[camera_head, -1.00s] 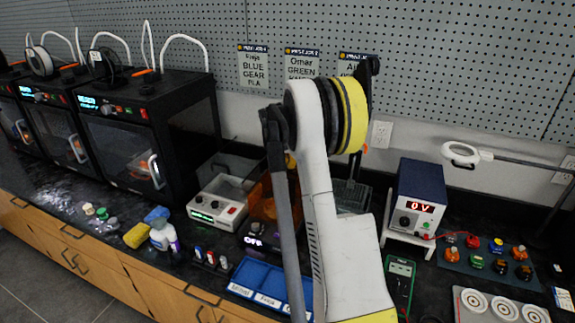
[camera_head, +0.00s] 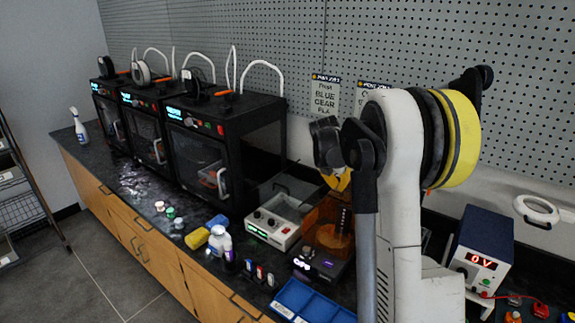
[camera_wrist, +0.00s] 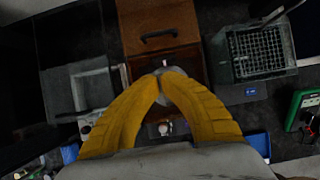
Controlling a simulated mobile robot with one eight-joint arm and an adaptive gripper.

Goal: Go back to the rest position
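My gripper (camera_wrist: 160,76) shows two yellow fingers in the wrist view, with their tips together and nothing clearly held between them. A small grey round shape lies behind the tips; I cannot tell what it belongs to. In the head view my white arm stands upright on the right, and only a bit of yellow finger (camera_head: 341,181) shows beside its dark wrist, above the orange-covered box (camera_head: 330,237). In the wrist view the gripper hangs over this brown-orange box (camera_wrist: 160,20) with a dark handle.
Several black 3D printers (camera_head: 215,140) line the counter at left. A white-grey device (camera_head: 275,222), a blue tray (camera_head: 305,300), bottles (camera_head: 218,240) and a power supply (camera_head: 483,250) stand on it. A wire rack (camera_head: 30,200) is far left. Grey floor (camera_head: 100,270) is open in front.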

